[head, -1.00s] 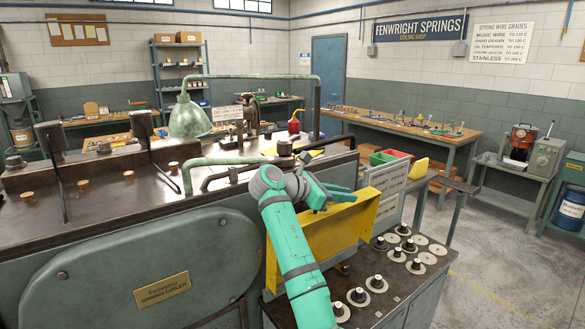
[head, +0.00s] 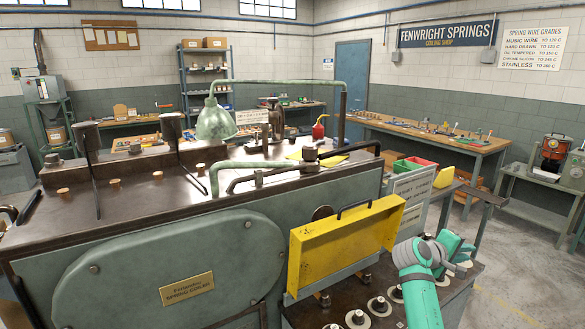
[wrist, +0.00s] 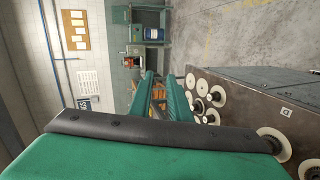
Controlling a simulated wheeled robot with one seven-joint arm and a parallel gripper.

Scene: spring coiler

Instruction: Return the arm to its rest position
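My gripper (head: 464,262) is at the lower right in the head view, above the tool cabinet beside the coiler and right of the yellow guard. In the wrist view my gripper (wrist: 160,76) shows its two green fingers with a narrow gap and nothing between them. My teal arm rises from the bottom edge of the head view. The green spring coiler (head: 150,255) fills the left and middle. Its yellow guard (head: 345,243) stands tilted at the coiler's right end, apart from my gripper.
The cabinet top bears several pale discs with black knobs (head: 378,304). Grey placards (head: 411,190) and green and red bins (head: 412,166) stand behind. A workbench (head: 430,140) runs along the back wall. Open floor (head: 510,285) lies to the right.

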